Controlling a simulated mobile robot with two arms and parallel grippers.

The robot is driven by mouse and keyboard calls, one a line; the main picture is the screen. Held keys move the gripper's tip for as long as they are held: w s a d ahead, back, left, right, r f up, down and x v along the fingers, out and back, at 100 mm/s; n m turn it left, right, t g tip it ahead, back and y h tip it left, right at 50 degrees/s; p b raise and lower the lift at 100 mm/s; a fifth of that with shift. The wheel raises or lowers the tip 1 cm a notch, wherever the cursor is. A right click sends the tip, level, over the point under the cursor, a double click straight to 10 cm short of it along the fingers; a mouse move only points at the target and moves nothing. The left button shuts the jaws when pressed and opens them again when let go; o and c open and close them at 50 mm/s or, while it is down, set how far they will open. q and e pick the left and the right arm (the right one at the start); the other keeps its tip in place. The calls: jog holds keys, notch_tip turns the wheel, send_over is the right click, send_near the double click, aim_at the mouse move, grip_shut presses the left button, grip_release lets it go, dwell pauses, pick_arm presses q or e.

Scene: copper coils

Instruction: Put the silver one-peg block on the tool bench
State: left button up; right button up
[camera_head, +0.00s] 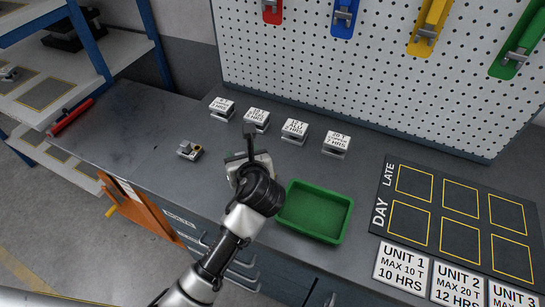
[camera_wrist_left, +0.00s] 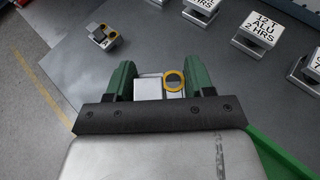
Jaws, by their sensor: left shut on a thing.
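My left gripper (camera_head: 247,158) is over the bench, just left of the green tray. In the left wrist view its green fingers (camera_wrist_left: 159,88) are shut on a silver block (camera_wrist_left: 148,88) with one yellow-ringed round peg on top. The head view mostly hides this block behind my gripper, and I cannot tell whether it touches the bench. Another small silver block with yellow-ringed detail (camera_head: 188,149) sits on the grey tool bench (camera_head: 150,130) to the left; it also shows in the left wrist view (camera_wrist_left: 102,37). My right gripper is out of view.
A green tray (camera_head: 346,215) lies right of my gripper. Several labelled white-topped blocks (camera_head: 294,129) stand in a row behind. A black DAY/LATE board (camera_head: 382,190) lies at right. A pegboard (camera_head: 300,70) rises at the back. The bench's left part is mostly clear.

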pick_arm(q)
jog(key=w+d+r, duration=0.1)
jog(key=r, duration=0.1)
send_over(223, 163)
jog(key=shift+y, duration=0.3)
notch_tip(223, 163, down, 7)
jog(key=shift+a+r+p, duration=0.1)
jog(key=shift+p, duration=0.25)
notch_tip(223, 163, down, 4)
jog(key=shift+w+f, duration=0.1)
jog(key=o, duration=1.1)
jog(key=shift+f, duration=0.1)
jog(key=shift+o, duration=0.2)
jog(key=v, duration=1.2)
jog(key=shift+r, duration=0.25)
